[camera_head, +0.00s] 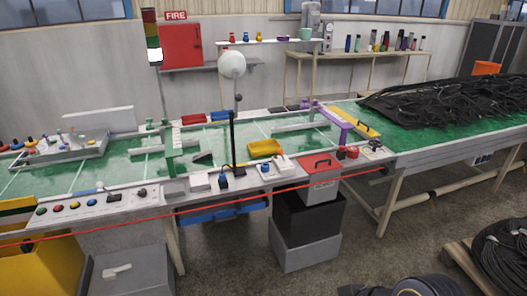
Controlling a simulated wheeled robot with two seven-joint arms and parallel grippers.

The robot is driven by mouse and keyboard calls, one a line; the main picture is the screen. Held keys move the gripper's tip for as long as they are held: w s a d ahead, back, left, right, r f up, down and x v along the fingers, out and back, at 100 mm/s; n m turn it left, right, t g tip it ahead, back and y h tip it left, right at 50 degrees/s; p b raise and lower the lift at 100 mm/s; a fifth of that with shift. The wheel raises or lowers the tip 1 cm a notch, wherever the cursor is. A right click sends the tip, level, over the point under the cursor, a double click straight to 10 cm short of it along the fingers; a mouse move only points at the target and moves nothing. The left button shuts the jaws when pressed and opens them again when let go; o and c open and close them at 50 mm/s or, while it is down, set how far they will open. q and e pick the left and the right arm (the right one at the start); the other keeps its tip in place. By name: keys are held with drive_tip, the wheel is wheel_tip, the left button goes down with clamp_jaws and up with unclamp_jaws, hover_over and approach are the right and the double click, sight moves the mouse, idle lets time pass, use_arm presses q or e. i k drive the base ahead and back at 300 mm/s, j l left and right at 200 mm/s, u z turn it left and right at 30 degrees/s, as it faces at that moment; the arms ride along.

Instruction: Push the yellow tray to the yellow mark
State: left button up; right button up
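A small yellow tray (265,149) sits on the green surface of the long workbench, right of the black post. A flat yellow strip (357,123) lies farther right, just beyond a purple bar (334,125). It may be the yellow mark, but I cannot tell for sure. The tray and the strip are well apart, with the purple bar between them. Neither of my grippers shows in the head view.
A thin black post (232,145) stands left of the tray. Switches and boxes, including a red-topped box (318,164), line the bench's front edge. A red line (200,212) runs along the front. Black hoses (450,100) cover the right table.

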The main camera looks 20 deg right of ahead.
sight(258, 149)
drive_tip(key=i+l+u, duration=0.25)
drive_tip(key=i+l, duration=0.25)
drive_tip(key=l, duration=0.15)
drive_tip(key=i+l+u, duration=0.15)
drive_tip(key=l, duration=0.2)
drive_tip(key=i+l+u, duration=0.25)
drive_tip(key=i+l, duration=0.2)
drive_tip(key=l, duration=0.3)
drive_tip(key=i+l+u, duration=0.15)
drive_tip(key=l, duration=0.25)
drive_tip(key=i+l+u, duration=0.1)
drive_tip(key=l, duration=0.35)
drive_tip(key=i+l+u, duration=0.15)
drive_tip(key=l, duration=0.25)
